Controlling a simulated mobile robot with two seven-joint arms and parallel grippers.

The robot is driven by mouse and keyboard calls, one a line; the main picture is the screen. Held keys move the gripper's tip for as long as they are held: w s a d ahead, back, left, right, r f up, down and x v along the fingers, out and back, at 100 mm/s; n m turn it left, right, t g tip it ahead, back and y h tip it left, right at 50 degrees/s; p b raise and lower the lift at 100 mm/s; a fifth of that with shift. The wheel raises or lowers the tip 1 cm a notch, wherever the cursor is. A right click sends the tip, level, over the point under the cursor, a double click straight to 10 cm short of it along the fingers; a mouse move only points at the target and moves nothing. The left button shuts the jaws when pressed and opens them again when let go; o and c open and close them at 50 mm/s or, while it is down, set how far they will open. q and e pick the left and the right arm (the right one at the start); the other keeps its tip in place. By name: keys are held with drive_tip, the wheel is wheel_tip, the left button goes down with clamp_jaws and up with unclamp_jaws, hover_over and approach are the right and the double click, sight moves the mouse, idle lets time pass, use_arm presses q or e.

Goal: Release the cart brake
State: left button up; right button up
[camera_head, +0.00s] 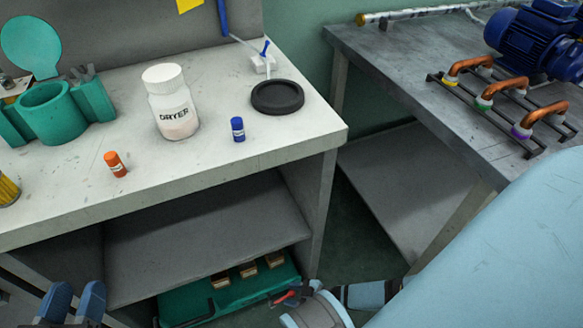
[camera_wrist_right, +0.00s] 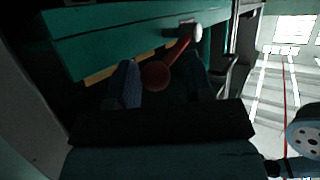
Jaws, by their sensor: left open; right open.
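The green cart (camera_head: 232,292) stands under the workbench, partly hidden by it. In the right wrist view, a red brake lever (camera_wrist_right: 178,56) slants down from a pale pivot on the cart's green side (camera_wrist_right: 115,38) to a round red knob (camera_wrist_right: 156,76). My right gripper (camera_wrist_right: 163,78) is open, and the knob appears between its dark blue fingers; contact cannot be told. In the head view, a small red part (camera_head: 285,297) shows beside my right wrist. My left gripper (camera_head: 73,300) is open and empty at the lower left, in front of the bench.
The workbench (camera_head: 250,165) carries a white DRYER jar (camera_head: 172,105), orange and blue small bottles, a black disc (camera_head: 277,97) and a green holder (camera_head: 50,112). A grey table (camera_head: 400,70) with a blue motor (camera_head: 530,40) stands right. Dark floor shows between them.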

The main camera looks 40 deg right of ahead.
drive_tip(key=shift+w+a+f, duration=0.1)
drive_tip(key=shift+w+a, duration=0.05)
drive_tip(key=shift+w, duration=0.1)
